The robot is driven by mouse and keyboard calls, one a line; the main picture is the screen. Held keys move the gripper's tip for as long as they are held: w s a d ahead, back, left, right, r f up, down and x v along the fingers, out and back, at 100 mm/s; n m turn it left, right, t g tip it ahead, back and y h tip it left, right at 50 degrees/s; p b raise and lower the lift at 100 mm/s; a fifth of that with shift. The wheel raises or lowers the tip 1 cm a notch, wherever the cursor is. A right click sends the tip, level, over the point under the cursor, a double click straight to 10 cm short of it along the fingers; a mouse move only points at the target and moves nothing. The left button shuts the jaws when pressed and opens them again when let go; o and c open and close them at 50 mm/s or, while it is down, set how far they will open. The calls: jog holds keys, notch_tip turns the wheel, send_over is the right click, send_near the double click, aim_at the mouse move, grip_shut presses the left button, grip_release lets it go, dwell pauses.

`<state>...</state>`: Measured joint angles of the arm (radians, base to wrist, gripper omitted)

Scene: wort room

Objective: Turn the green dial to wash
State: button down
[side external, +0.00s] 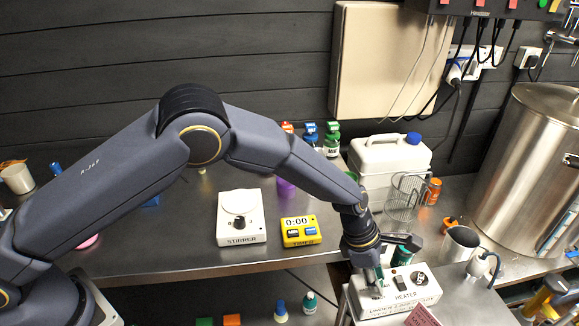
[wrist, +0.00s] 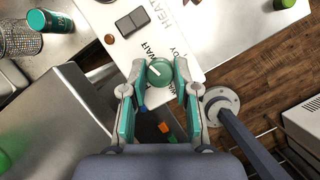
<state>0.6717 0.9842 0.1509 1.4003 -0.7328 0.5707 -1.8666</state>
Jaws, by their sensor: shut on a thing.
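The green dial (wrist: 160,72) sits on the white heater panel, with a white pointer line on its face aimed toward the upper left in the wrist view. My gripper (wrist: 160,80) is shut on the dial, a fingertip at each side of it. The white heater box (side external: 400,291) stands on the right-hand bench in the side view, and my gripper (side external: 380,280) reaches down to its left part. The dial itself is hidden there. Letters by the dial read "WAIT" and part of another word; I cannot see a "wash" mark clearly.
A black rocker switch (wrist: 132,23) is on the same panel. A stirrer (side external: 241,218) and a yellow timer (side external: 301,231) stand to the left. A metal cup (side external: 460,245), a wire basket (side external: 408,193) and a large steel pot (side external: 530,160) are to the right.

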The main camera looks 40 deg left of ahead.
jog(key=m+g, duration=0.1)
jog(key=m, duration=0.3)
jog(key=shift+w+m+g, duration=0.1)
jog(key=shift+m+g, duration=0.2)
jog(key=shift+g, duration=0.1)
jog(key=m+g, duration=0.1)
jog(key=m, duration=0.2)
jog(key=shift+w+m, duration=0.1)
jog(key=shift+m, duration=0.2)
jog(key=m+g, duration=0.1)
jog(key=m, duration=0.2)
jog(key=m+g+y, duration=0.1)
jog(key=m, duration=0.1)
jog(key=shift+d+m+y, duration=0.1)
jog(key=shift+m+y, duration=0.2)
jog(key=shift+m, duration=0.1)
jog(key=shift+w+d+m, duration=0.1)
jog(key=shift+d+m, duration=0.1)
jog(key=shift+m, duration=0.6)
jog(key=shift+a+m+y, duration=0.1)
jog(key=shift+m+y, duration=0.3)
jog(key=shift+g, duration=0.3)
jog(key=c, duration=0.9)
grip_release()
jog(key=shift+a, duration=0.1)
